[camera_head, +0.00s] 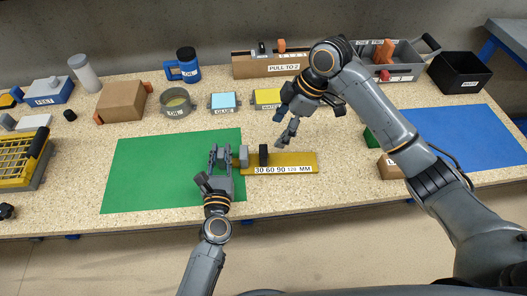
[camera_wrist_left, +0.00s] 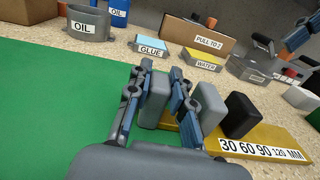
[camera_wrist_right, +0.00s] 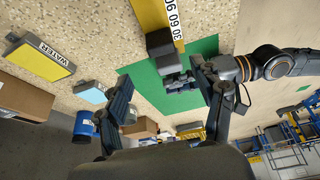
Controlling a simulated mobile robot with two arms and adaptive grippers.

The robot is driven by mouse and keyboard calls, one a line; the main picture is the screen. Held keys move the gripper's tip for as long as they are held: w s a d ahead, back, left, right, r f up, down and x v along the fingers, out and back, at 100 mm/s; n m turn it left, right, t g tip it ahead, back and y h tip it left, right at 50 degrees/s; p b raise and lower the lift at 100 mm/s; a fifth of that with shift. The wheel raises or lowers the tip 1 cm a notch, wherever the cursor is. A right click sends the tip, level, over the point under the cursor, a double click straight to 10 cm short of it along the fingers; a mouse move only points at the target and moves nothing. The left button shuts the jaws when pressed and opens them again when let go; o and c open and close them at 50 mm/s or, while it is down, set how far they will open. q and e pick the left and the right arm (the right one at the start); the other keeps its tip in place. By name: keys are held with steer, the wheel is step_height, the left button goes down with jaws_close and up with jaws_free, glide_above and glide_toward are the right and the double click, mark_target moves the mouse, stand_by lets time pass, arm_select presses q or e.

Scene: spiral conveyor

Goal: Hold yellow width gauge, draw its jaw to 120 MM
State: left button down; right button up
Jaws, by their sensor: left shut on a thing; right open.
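The yellow width gauge (camera_head: 295,160) lies on the table, its left part over the green mat's right edge. Its label reads 30 60 90 120 MM. A black jaw block (camera_head: 263,154) stands on it near the 30 mark. A grey block (camera_head: 243,156) stands at its left end. My left gripper (camera_head: 220,157) is shut on the grey block (camera_wrist_left: 156,100), as the left wrist view shows. My right gripper (camera_head: 286,127) is open and empty, above and behind the gauge. In the right wrist view the black block (camera_wrist_right: 158,42) is ahead of its fingers.
A green mat (camera_head: 150,180) lies left, a blue mat (camera_head: 465,140) right. Behind the gauge stand the GLUE box (camera_head: 224,101), WATER box (camera_head: 267,98) and OIL container (camera_head: 176,103). A PULL TO 2 box (camera_head: 270,68) is at the back. A yellow rack (camera_head: 20,158) sits far left.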

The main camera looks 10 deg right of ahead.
mark_target(266, 151)
steer(key=x, duration=1.1)
steer(key=shift+a+f, duration=0.1)
steer(key=shift+f, duration=0.1)
jaws_close()
